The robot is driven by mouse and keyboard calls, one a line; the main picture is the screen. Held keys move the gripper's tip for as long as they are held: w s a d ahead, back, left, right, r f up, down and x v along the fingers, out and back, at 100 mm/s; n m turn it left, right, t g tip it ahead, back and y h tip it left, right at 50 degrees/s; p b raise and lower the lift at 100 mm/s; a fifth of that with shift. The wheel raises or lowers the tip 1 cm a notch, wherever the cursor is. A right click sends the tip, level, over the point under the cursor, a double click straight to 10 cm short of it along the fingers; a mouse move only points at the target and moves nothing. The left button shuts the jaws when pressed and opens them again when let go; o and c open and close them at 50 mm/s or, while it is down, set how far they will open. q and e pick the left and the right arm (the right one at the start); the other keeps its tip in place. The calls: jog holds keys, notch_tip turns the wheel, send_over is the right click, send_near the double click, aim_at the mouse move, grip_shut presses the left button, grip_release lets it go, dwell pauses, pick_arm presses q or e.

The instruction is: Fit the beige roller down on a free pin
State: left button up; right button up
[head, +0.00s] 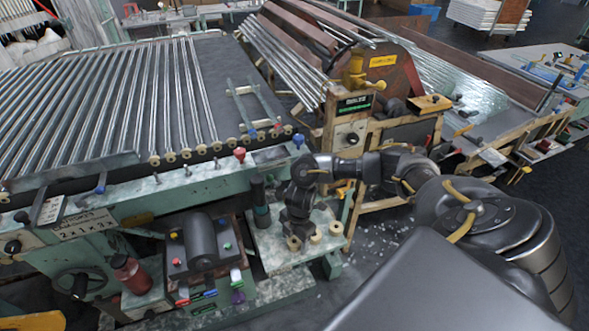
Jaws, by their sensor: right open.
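Beige rollers stand on a low pale green shelf (272,252) at the front of the machine: one (293,243) at the left, one (315,236) in the middle and one (336,228) at the right. My right gripper (295,233) is open and points down at the left roller, partly covering it. I cannot tell whether the fingers touch it. Bare metal pins stand on the green rail above: a left pin (157,178), a middle pin (187,171) and a right pin (215,163). My left gripper is not in view.
A dark upright cylinder (260,203) is left of my gripper. A control box (198,245) and a red bottle (130,272) are further left.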

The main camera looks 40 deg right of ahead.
jog(key=shift+f, duration=0.25)
jog(key=c, duration=1.1)
jog(key=shift+o, duration=0.2)
jog(key=shift+r, duration=0.1)
